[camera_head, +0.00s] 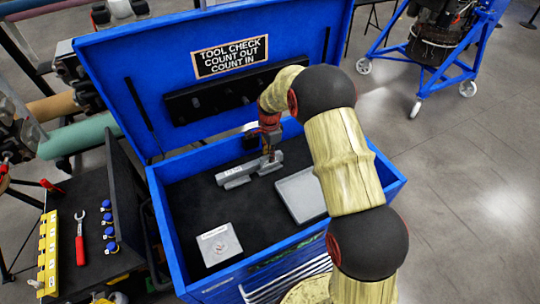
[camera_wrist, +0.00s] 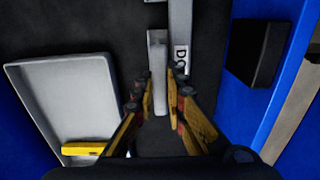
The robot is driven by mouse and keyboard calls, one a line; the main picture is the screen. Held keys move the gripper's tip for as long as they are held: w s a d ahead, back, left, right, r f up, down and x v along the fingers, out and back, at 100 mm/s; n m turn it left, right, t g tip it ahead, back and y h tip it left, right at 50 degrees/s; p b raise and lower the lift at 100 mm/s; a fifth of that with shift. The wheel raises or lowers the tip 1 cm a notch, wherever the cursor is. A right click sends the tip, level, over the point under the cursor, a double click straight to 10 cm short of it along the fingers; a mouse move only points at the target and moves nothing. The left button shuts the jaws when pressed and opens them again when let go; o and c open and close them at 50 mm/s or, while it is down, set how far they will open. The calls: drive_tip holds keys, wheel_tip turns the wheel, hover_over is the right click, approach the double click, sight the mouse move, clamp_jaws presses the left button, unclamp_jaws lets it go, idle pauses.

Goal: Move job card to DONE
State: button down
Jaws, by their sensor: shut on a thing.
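My gripper (camera_wrist: 163,88) points down into the blue chest, its yellow fingers around a narrow pale grey piece (camera_wrist: 158,60). I take this piece for the job card; no writing on it can be read. Right beside it is a grey holder (camera_wrist: 181,28) with a label whose visible letters read "DO", the rest hidden by a finger. I cannot tell whether the piece touches the holder. In the head view, my gripper (camera_head: 270,150) is above the grey holder (camera_head: 238,178), partly hidden by my arm.
A grey tray (camera_wrist: 60,85) lies left of my gripper, with a yellow item (camera_wrist: 84,148) at its edge. A pale square plate (camera_head: 220,245) lies at the chest's front left. The open blue lid (camera_head: 130,60) stands behind. The dark chest floor (camera_head: 190,200) has free room.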

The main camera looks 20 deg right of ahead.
drive_tip(key=shift+s+f, duration=0.55)
drive_tip(key=shift+f, duration=0.35)
drive_tip(key=c, duration=2.2)
unclamp_jaws()
drive_tip(key=shift+o, duration=0.6)
drive_tip(key=shift+w+f, duration=0.2)
drive_tip(key=shift+w, duration=0.1)
drive_tip(key=shift+o, duration=0.6)
drive_tip(key=shift+w+r, duration=0.1)
drive_tip(key=shift+w, duration=0.1)
drive_tip(key=shift+o, duration=1)
drive_tip(key=shift+s+r, duration=0.15)
drive_tip(key=shift+r, duration=0.2)
drive_tip(key=shift+w, duration=0.2)
drive_tip(key=shift+r, duration=0.1)
drive_tip(key=shift+r+p, duration=1.65)
drive_tip(key=shift+r, duration=1.85)
